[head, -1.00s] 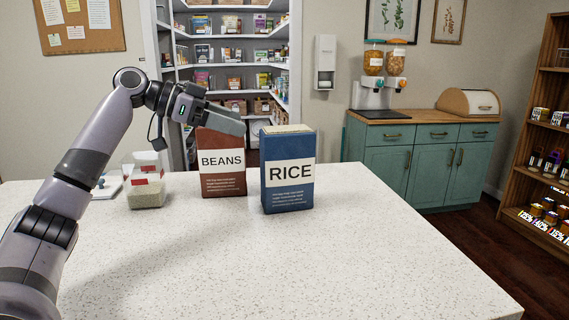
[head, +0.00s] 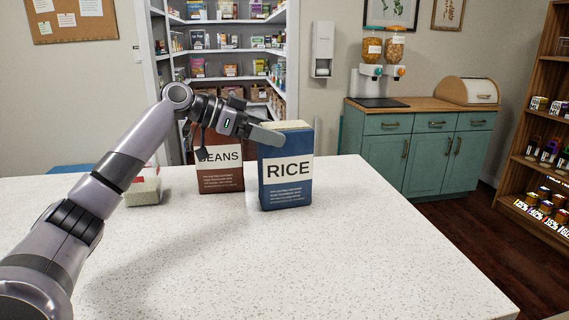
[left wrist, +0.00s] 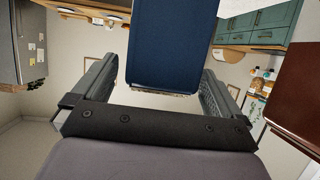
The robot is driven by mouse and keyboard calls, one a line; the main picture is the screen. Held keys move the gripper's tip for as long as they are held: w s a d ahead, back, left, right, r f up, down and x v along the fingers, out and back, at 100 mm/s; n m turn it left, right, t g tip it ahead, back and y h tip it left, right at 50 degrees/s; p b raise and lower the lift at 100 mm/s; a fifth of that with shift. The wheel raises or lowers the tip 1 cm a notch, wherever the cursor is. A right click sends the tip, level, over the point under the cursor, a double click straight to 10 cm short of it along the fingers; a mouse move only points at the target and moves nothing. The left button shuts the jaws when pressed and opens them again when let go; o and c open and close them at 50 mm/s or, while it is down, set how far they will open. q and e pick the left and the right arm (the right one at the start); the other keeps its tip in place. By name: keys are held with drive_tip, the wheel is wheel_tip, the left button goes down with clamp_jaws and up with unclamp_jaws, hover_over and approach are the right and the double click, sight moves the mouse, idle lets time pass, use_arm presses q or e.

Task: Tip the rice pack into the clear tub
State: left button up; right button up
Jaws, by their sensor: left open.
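The blue rice pack (head: 287,182) stands upright on the white speckled counter. In the left wrist view the blue pack (left wrist: 172,45) shows between the two spread fingers, with gaps on both sides. My left gripper (head: 268,133) is open at the upper left of the pack, its finger crossing the pack's top edge; whether it touches is unclear. The clear tub (head: 146,190) stands at the left with pale grainy contents low inside, partly hidden by my left arm. My right gripper is in neither view.
A brown beans pack (head: 220,178) stands just left of the rice pack, behind my left gripper; it also shows at the right of the wrist view (left wrist: 298,90). The counter's front (head: 300,260) and right are clear.

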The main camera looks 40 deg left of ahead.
use_arm(q)
drive_tip(key=shift+x, duration=1.5)
drive_tip(key=c, duration=1.7)
drive_tip(key=shift+r, duration=0.15)
clamp_jaws()
